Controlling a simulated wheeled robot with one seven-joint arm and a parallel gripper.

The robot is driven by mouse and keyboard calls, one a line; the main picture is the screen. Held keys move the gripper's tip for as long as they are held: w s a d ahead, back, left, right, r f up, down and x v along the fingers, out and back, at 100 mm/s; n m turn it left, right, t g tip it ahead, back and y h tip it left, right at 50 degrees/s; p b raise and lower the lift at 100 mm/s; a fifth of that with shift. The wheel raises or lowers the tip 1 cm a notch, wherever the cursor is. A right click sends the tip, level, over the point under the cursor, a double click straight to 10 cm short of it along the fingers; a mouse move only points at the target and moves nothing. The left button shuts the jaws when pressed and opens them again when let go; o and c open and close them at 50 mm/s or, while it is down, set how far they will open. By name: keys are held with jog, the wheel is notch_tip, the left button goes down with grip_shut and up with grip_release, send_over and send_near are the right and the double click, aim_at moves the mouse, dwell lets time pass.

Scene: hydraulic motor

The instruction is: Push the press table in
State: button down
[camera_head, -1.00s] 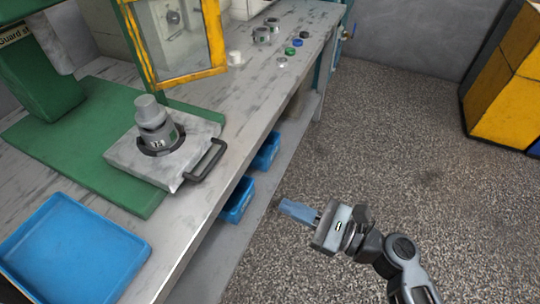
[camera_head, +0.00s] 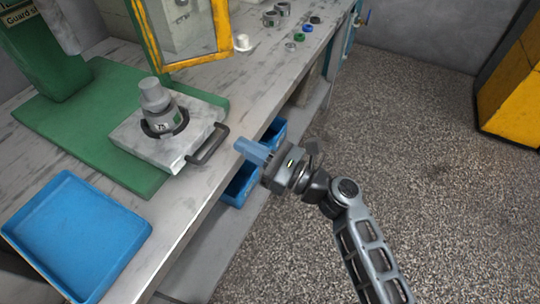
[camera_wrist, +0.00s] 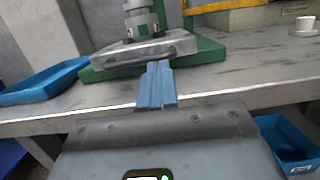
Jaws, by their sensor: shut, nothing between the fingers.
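The press table (camera_head: 140,135) is a light grey slab with a dark handle (camera_head: 208,146) on its right-hand front side. It sits on the green press base (camera_head: 70,135) and juts toward the bench's front edge. A grey motor part (camera_head: 160,108) stands upright on it. My gripper (camera_head: 240,147) is shut, its blue fingers together and empty. In the head view its tips are just right of the handle, apart from it. In the wrist view the fingers (camera_wrist: 158,75) point at the press table (camera_wrist: 145,50), whose handle is partly hidden behind them.
A blue tray (camera_head: 75,262) lies on the bench left of the press base. A yellow-framed guard (camera_head: 190,64) stands behind the table. Small parts (camera_head: 299,37) lie at the far end. Blue bins (camera_head: 240,185) sit under the bench.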

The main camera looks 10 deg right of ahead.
jog(key=shift+x, duration=1)
